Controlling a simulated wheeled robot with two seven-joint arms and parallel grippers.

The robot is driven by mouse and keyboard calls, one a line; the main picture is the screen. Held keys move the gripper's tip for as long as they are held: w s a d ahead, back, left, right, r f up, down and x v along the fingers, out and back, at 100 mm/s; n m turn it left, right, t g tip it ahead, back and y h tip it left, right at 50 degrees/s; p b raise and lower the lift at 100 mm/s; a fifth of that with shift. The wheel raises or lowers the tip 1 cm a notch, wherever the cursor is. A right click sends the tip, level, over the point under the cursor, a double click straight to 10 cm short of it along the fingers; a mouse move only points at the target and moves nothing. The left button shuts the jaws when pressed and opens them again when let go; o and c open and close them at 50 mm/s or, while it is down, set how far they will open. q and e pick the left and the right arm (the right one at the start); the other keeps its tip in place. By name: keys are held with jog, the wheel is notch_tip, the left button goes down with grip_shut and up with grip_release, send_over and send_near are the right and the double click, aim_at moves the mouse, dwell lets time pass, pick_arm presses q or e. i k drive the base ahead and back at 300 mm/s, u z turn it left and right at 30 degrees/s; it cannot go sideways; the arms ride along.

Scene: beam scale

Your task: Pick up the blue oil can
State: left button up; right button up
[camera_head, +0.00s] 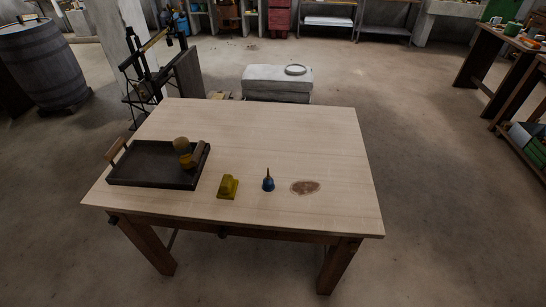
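A small blue oil can (268,184) with a thin dark upright spout stands near the front edge of the light wooden table (250,130). A yellow object (228,187) stands just left of it, apart from it. Neither of my grippers shows in the head view, and nothing touches the can.
A dark tray (150,182) with a wooden handle sits at the table's left, holding a brown and yellow item (184,153). The table's back and right are clear. A beam scale (150,70), a barrel (45,65) and side benches (500,60) stand beyond.

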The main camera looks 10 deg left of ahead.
aim_at(268, 185)
jog(key=z, duration=2.6)
jog(key=i, duration=1.9)
jog(key=u, duration=3.2)
